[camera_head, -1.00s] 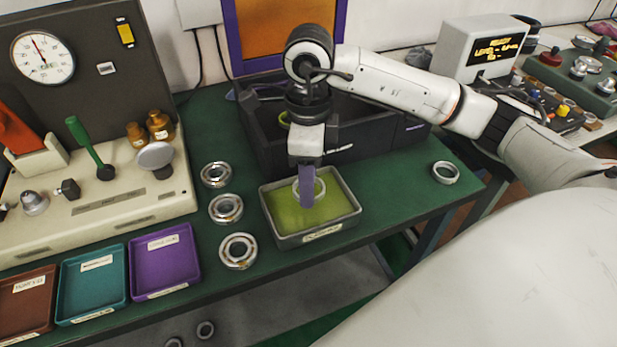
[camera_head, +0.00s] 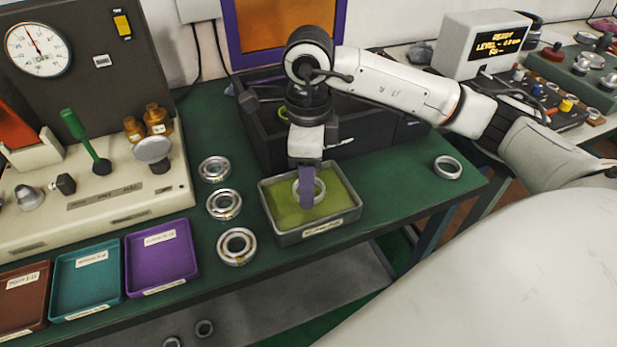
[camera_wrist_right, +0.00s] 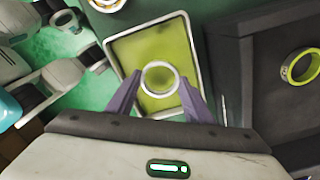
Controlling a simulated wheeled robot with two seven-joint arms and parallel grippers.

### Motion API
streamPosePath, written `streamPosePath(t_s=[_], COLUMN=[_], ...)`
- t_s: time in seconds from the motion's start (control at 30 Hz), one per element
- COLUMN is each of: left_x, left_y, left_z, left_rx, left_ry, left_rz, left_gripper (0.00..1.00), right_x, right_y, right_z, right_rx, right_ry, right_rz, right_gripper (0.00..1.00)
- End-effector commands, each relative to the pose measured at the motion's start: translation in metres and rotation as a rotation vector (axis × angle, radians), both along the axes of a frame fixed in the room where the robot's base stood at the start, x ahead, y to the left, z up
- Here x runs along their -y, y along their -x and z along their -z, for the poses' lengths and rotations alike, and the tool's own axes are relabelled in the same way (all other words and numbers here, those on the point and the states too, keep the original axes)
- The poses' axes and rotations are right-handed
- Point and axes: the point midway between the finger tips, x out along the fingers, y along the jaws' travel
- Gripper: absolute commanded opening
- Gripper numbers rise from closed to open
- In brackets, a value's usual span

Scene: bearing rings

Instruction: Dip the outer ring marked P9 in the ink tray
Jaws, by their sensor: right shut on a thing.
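The ink tray (camera_head: 350,213) is a grey rectangular tray of yellow-green ink on the green bench; it also shows in the right wrist view (camera_wrist_right: 116,50). My right gripper (camera_head: 306,200) points down over the tray, its purple fingers shut on a silver outer ring (camera_head: 320,188). In the right wrist view the ring (camera_wrist_right: 145,77) lies between the fingertips (camera_wrist_right: 160,98), with ink visible through its hole. No P9 mark is readable on it. I cannot tell whether its underside touches the ink. My left gripper is in neither view.
Several bearings (camera_head: 237,247) stand in a row left of the tray. A dark bin (camera_head: 262,135) is close behind, with a yellow-green ring (camera_wrist_right: 288,72) at it. Another ring (camera_head: 448,167) lies at right. Purple (camera_head: 163,262), teal and brown trays line the front left.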

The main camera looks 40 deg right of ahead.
Motion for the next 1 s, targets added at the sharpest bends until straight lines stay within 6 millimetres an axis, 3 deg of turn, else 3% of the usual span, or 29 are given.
streamPosePath(t_s=[1.0], left_x=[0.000], left_y=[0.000], left_z=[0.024], left_rx=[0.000], left_ry=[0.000], left_rz=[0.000], left_gripper=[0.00], right_x=[0.000], right_y=[0.000], right_z=[0.026], right_rx=[0.001], right_ry=[0.000], right_rz=[0.000], right_gripper=[0.23])
